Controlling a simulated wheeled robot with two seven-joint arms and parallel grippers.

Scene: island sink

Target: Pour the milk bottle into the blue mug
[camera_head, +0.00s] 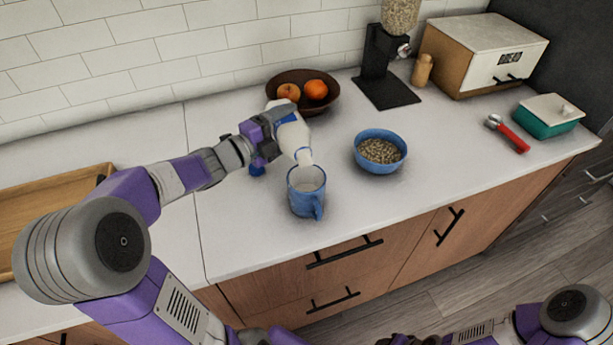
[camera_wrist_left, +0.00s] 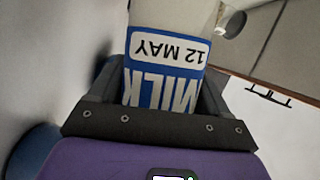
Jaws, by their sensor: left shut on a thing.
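The milk bottle (camera_head: 293,132), white with a blue label, is held tilted with its neck down toward the mug. My left gripper (camera_head: 268,140) is shut on its body; the label also shows upside down between the fingers in the left wrist view (camera_wrist_left: 168,75). The blue mug (camera_head: 303,202) stands upright on the counter with its handle toward the front. The bottle's mouth is just above the mug's rim. Something pale shows inside the mug, but I cannot tell how full it is. My right gripper is out of view.
A blue bowl of grains (camera_head: 378,163) stands right of the mug. A brown fruit bowl (camera_head: 330,92) is behind the bottle. A small blue object (camera_head: 257,169) is below the gripper. A black dispenser (camera_head: 385,88) stands further back. The counter's front edge (camera_head: 330,235) is near the mug.

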